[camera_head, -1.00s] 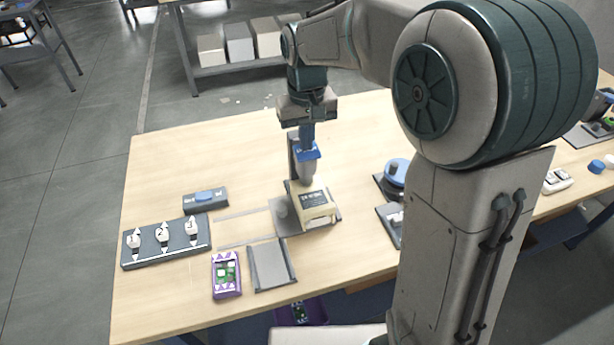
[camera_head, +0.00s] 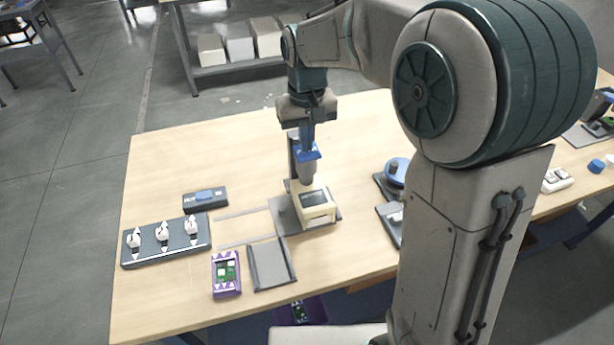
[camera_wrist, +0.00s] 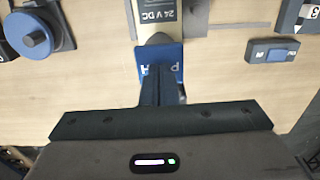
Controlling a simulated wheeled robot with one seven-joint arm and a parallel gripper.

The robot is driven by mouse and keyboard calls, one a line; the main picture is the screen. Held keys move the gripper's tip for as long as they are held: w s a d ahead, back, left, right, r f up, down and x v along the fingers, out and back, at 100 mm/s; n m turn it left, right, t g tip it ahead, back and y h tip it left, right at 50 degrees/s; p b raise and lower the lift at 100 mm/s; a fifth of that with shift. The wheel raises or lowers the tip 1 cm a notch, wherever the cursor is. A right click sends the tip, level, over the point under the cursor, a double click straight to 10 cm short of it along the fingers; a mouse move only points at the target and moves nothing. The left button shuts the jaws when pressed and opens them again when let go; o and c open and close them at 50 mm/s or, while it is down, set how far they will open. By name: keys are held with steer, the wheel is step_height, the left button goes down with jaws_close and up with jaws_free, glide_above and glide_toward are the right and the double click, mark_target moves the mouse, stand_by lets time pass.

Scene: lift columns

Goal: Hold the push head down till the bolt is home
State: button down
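The blue push head (camera_head: 310,156) tops a grey tapered tool on a press at the middle of the table. In the wrist view it is a blue plate (camera_wrist: 176,52) with partly covered white letters. My gripper (camera_head: 306,146) points straight down onto it. Its fingers (camera_wrist: 161,80) are together and appear to touch the plate; I see nothing between them. Below the tool sits a cream housing (camera_head: 319,216) with a dark top panel, on a grey base (camera_head: 284,220). The wrist view shows its label, "24 V DC" (camera_wrist: 167,14). The bolt is hidden.
To the left are a dark panel with several white knobs (camera_head: 164,238) and a box with a blue rocker (camera_head: 205,198). A purple case (camera_head: 227,275) and a grey tray (camera_head: 270,265) lie in front. A blue round knob (camera_head: 397,172) stands right of the press.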

step_height(320, 180, up, 8)
steer(key=p, duration=0.6)
stand_by(0.6)
stand_by(0.4)
steer(key=s+d+m+t, duration=0.1)
steer(key=s+d, duration=0.6)
steer(key=s, duration=0.2)
steer(key=s+d+m+t, duration=0.2)
steer(key=s+d, duration=0.5)
steer(key=s, duration=0.3)
steer(key=shift+s+t, duration=0.15)
steer(key=shift+t, duration=0.15)
stand_by(0.6)
